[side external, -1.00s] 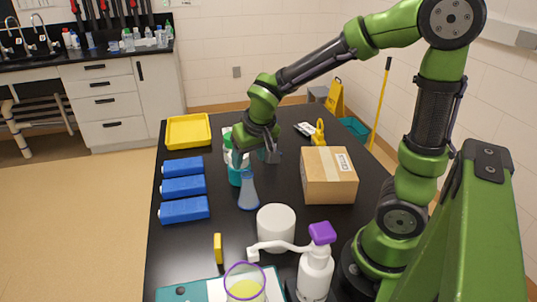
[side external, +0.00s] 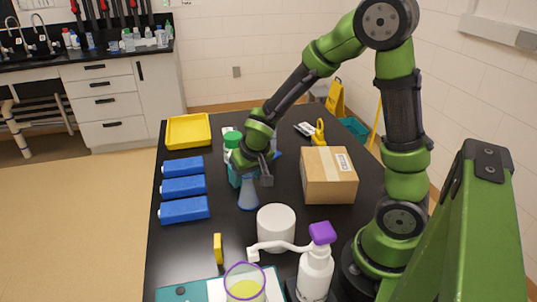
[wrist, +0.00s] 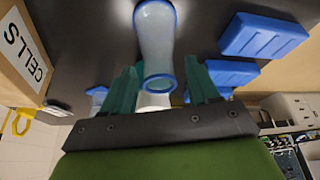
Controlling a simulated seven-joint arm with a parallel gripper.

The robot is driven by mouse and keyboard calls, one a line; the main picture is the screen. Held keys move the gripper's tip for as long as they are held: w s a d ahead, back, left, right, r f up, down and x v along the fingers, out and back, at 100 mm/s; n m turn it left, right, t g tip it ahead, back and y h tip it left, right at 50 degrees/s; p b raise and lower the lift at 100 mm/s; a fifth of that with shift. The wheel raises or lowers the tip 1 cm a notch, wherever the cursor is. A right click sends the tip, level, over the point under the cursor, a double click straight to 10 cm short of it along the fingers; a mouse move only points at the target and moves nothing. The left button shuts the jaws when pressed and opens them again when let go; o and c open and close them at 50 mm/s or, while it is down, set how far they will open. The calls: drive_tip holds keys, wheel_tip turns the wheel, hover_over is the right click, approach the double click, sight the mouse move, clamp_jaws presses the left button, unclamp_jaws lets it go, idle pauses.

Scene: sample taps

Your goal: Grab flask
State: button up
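The flask (side external: 248,192) is a clear bluish vessel standing on the black bench, partly hidden behind my gripper in the side view. In the wrist view the flask (wrist: 156,40) has blue rims, and its near rim lies between my two teal fingers. My gripper (wrist: 161,70) is open, with a finger on each side of the flask and visible gaps between. In the side view my gripper (side external: 252,172) is over the flask's upper end, and its fingers are partly hidden.
A cardboard box (side external: 328,176) stands to the right, with several blue blocks (side external: 184,187) to the left. A white round container (side external: 276,228) and a purple-topped bottle (side external: 316,270) stand nearer the camera. Green-capped bottles (side external: 232,140) stand behind my gripper.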

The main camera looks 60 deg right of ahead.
clamp_jaws()
